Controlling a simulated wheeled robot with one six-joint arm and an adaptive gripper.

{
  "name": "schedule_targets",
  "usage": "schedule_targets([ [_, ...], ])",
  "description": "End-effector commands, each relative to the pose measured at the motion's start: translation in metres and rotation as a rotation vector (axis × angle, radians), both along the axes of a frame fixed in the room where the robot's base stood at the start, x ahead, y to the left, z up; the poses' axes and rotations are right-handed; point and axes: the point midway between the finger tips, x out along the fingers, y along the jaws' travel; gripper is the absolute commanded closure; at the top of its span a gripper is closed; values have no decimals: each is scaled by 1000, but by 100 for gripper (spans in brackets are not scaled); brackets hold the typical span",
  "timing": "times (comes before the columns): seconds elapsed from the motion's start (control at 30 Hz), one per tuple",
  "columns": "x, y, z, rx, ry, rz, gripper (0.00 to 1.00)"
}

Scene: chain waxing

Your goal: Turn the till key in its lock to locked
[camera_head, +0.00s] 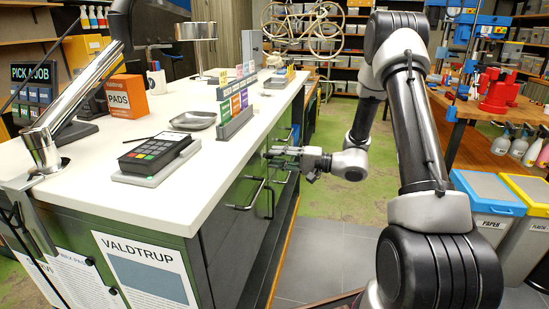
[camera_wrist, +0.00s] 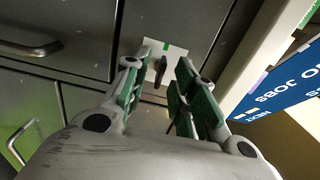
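In the wrist view a small dark till key (camera_wrist: 160,70) stands in its lock on a white plate (camera_wrist: 176,52) on the dark drawer front (camera_wrist: 190,20). A second dark oval piece (camera_wrist: 173,101) shows below it; I cannot tell whether it belongs to the key. My gripper (camera_wrist: 160,84) is open, its green-padded fingers on either side of the key with gaps visible. In the head view my gripper (camera_head: 274,158) is at the counter's drawer side, just below the top edge. The key and lock cannot be made out there.
Drawer handles (camera_wrist: 30,48) stick out beside the lock, and also show in the head view (camera_head: 247,194). A blue sign (camera_wrist: 285,88) is on the right in the wrist view. The white countertop (camera_head: 95,200) carries a card terminal (camera_head: 155,152) and a card rack (camera_head: 235,108).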

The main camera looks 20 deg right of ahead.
Motion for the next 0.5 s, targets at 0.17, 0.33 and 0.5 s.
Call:
schedule_targets([
  [0.17, 6, 10, 0, 0, 0, 0, 73],
  [0.33, 6, 10, 0, 1, 1, -1, 73],
  [0.5, 6, 10, 0, 1, 1, 0, 93],
])
